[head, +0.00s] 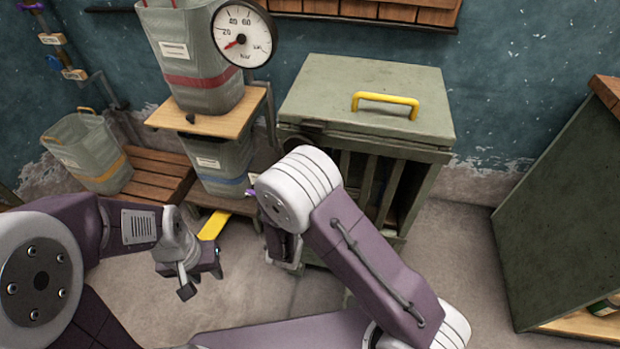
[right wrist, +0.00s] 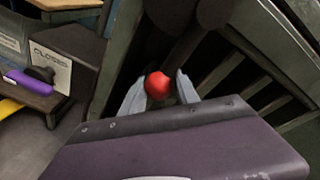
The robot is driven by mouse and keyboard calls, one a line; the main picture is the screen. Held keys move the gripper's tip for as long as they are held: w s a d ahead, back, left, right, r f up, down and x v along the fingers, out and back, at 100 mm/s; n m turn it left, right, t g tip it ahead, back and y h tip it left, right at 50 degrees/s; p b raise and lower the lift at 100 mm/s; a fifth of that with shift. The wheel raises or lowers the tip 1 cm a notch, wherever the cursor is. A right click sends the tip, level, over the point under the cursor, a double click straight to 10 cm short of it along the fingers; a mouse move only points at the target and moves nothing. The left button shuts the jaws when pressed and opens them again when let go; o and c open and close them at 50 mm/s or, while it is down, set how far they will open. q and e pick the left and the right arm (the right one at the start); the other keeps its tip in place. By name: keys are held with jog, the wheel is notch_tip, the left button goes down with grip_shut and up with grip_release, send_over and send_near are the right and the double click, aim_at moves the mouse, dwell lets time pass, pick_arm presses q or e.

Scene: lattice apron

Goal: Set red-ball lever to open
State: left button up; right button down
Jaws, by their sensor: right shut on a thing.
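The red ball (right wrist: 158,85) of the lever shows in the right wrist view, at the end of a dark shaft (right wrist: 188,52) that runs up and to the right. My right gripper (right wrist: 160,90) is shut on the red ball, with one pale finger on each side. In the head view the ball and lever are hidden behind my right arm, in front of the slatted green cabinet (head: 365,85). My left gripper (head: 201,277) is open and empty, over the floor to the left of the right arm.
A purple handle (right wrist: 28,82) and a white sign reading like "CLOSED" (right wrist: 50,68) are left of the lever. Grey bins (head: 193,50) stand on wooden shelves at the left, beside a round gauge (head: 243,33). A green cabinet (head: 565,215) stands at the right.

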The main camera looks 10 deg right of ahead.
jog(key=shift+w+a+r, duration=0.1)
jog(key=shift+r, duration=0.05)
jog(key=c, duration=0.9)
grip_release()
jog(key=shift+c, duration=0.2)
jog(key=p+v, duration=0.1)
jog(key=v, duration=0.8)
jog(key=shift+p, duration=0.35)
